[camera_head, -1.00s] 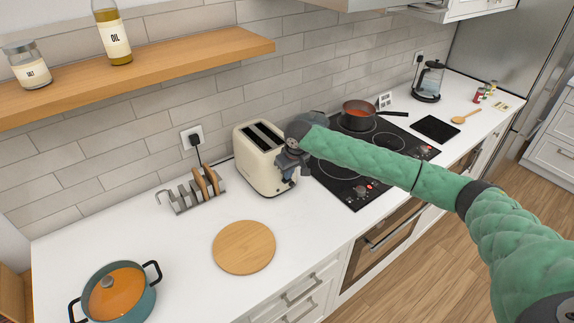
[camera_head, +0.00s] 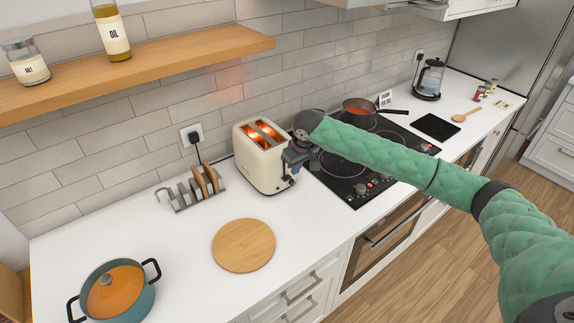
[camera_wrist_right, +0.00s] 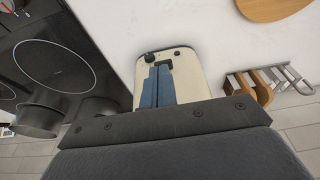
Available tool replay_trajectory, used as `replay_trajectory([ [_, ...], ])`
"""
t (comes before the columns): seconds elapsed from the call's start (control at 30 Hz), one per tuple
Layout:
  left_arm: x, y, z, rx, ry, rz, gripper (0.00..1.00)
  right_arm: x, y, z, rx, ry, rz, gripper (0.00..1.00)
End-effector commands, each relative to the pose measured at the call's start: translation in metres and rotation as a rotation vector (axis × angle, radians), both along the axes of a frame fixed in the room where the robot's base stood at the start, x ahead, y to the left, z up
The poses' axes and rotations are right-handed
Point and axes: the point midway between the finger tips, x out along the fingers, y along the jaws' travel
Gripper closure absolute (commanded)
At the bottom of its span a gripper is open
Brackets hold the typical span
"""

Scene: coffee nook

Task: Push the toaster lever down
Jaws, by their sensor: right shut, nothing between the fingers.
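The cream toaster (camera_head: 259,168) stands on the white counter, with both slots glowing orange. My right gripper (camera_head: 290,165) is at its right end, fingers shut and empty. In the right wrist view, the blue fingers (camera_wrist_right: 158,86) are in front of the toaster's pale end face (camera_wrist_right: 187,67). A dark piece that looks like the lever (camera_wrist_right: 164,63) shows at the fingertips, partly covered; I cannot tell whether they touch. A dark knob (camera_wrist_right: 149,57) sits beside it. My left gripper is in neither view.
A toast rack (camera_head: 190,188) with bread slices stands left of the toaster. A round wooden board (camera_head: 243,246) lies in front. A lidded pot (camera_head: 118,293) is at front left.

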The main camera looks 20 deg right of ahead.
Motion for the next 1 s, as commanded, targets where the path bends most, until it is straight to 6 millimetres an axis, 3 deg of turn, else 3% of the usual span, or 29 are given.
replay_trajectory([
  [0.17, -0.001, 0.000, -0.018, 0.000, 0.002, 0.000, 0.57, -0.006, -0.003, 0.023, 0.000, -0.002, 0.001, 1.00],
  [0.4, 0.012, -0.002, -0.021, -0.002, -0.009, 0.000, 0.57, -0.011, -0.004, 0.044, 0.000, 0.000, -0.001, 1.00],
  [0.6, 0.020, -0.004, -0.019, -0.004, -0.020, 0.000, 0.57, -0.011, -0.004, 0.046, 0.000, 0.000, 0.000, 1.00],
  [1.0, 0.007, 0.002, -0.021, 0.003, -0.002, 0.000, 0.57, -0.011, -0.004, 0.046, 0.000, 0.000, 0.000, 1.00],
])
